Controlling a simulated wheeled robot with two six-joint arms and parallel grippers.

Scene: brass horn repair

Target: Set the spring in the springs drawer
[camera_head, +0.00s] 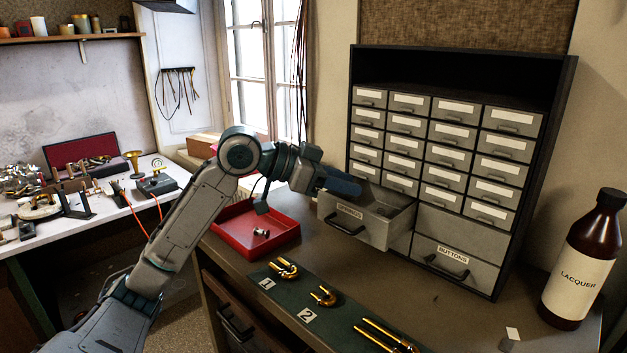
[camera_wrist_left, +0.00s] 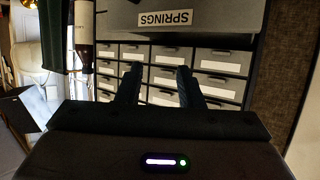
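The springs drawer (camera_head: 365,222), grey with a "SPRINGS" label and a dark handle, is pulled out of the cabinet. Its label also shows upside down in the left wrist view (camera_wrist_left: 166,19). Small dark things lie inside the drawer, too dim to name. My left gripper (camera_head: 345,186) is over the drawer's back left edge. In the left wrist view its two fingers (camera_wrist_left: 159,80) are apart with nothing visible between them. I cannot pick out the spring for sure. Small silvery pieces (camera_head: 261,233) lie in the red tray (camera_head: 240,247). My right gripper is out of view.
The small-drawer cabinet (camera_head: 446,155) stands behind, with a shut "BUTTONS" drawer (camera_head: 453,262) at lower right. A lacquer bottle (camera_head: 580,270) stands at right. A green mat (camera_head: 345,334) with brass tubes lies in front.

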